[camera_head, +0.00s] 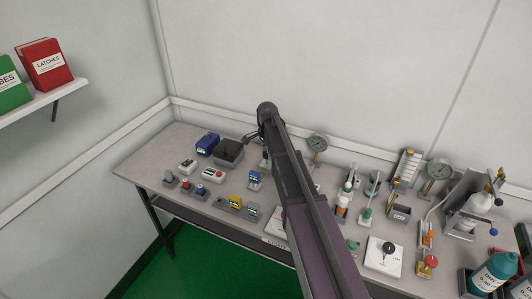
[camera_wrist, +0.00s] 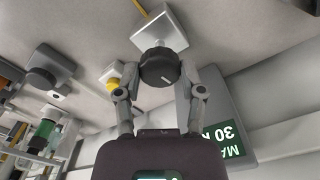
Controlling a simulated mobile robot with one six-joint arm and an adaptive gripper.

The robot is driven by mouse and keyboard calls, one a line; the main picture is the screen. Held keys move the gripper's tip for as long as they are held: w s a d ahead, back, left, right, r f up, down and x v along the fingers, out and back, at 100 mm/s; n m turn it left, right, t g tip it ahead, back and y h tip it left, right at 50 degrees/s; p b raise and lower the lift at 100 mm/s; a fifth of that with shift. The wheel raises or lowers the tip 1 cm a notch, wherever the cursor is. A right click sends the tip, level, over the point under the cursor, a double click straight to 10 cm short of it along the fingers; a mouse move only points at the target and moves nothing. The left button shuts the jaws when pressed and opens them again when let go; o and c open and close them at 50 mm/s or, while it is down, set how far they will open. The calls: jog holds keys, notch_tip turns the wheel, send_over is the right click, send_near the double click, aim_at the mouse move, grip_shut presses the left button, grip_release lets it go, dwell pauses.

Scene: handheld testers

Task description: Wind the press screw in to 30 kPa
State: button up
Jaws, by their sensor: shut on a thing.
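In the wrist view a black round knob (camera_wrist: 158,68) with a short white mark on its face stands out from a white square block (camera_wrist: 160,32). It looks like the press screw's knob. My gripper (camera_wrist: 160,72) is shut on it, one finger on each side. In the head view my arm hides the gripper and the knob. A green sign (camera_wrist: 231,134) beside the knob is partly cut off; "MA" and "30 K" can be read. A round dial gauge (camera_head: 317,142) stands at the back of the bench, just right of my arm. Its reading is too small to tell.
The bench (camera_head: 150,160) holds several small testers. A second dial gauge (camera_head: 438,168), a white box with a black knob (camera_head: 384,257) and a teal bottle (camera_head: 492,273) are at the right. A shelf with a red binder (camera_head: 44,64) is at the left.

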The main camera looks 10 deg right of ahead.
jog(key=shift+w+m, duration=0.2)
jog(key=shift+m, duration=0.8)
jog(key=o, duration=1.2)
jog(key=shift+c, duration=0.2)
jog(key=shift+s, duration=0.1)
jog(key=shift+s+r, duration=0.1)
jog(key=shift+r, duration=0.05)
